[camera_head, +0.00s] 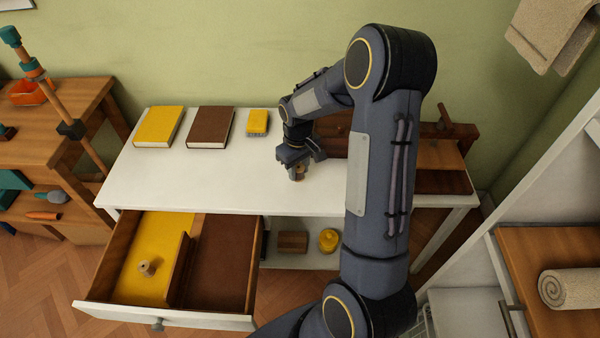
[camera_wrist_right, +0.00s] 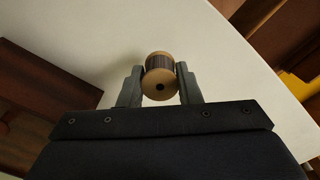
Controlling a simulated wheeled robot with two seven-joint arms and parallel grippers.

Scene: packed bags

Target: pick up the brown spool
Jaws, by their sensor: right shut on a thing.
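The brown spool (camera_wrist_right: 160,77) has pale wooden ends and dark brown winding. In the right wrist view it sits between the two fingers of my right gripper (camera_wrist_right: 160,88), which is shut on it. In the head view my right gripper (camera_head: 298,165) is over the white table top (camera_head: 230,180), with the spool (camera_head: 297,174) just below it, partly hidden by the fingers. I cannot tell whether the spool touches the table top. My left gripper is not in view.
A yellow book (camera_head: 158,126), a brown book (camera_head: 210,127) and a small yellow object (camera_head: 257,122) lie at the table's back. An open drawer below has a yellow compartment (camera_head: 165,240), holding a pale spool-like piece (camera_head: 147,268), and a brown compartment (camera_head: 222,260). A wooden box stands behind my arm.

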